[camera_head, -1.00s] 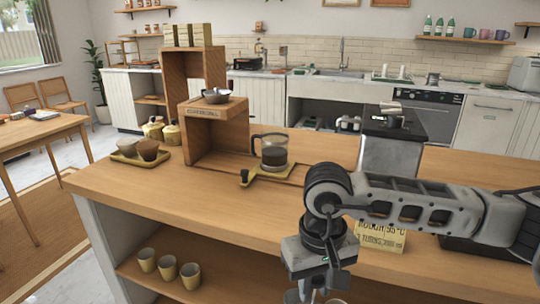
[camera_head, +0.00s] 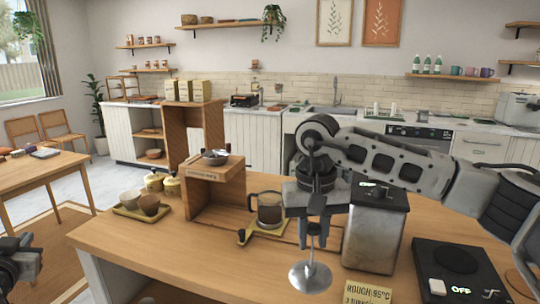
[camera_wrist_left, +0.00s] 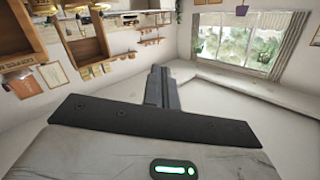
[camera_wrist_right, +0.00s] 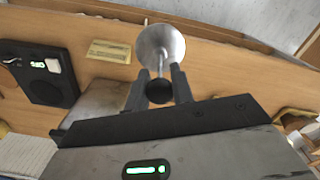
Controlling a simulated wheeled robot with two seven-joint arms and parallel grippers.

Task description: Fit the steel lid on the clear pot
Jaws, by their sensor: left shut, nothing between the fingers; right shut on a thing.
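My right gripper (camera_head: 314,238) is shut on the steel lid (camera_head: 310,276), whose round disc hangs below on a thin rod. In the right wrist view, the lid's disc (camera_wrist_right: 160,44) and black knob (camera_wrist_right: 159,92) show at the fingers. The lid is in the air, right of and nearer than the pot, apart from it. My left gripper (camera_wrist_left: 163,88) is shut and empty, off the counter's left side.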

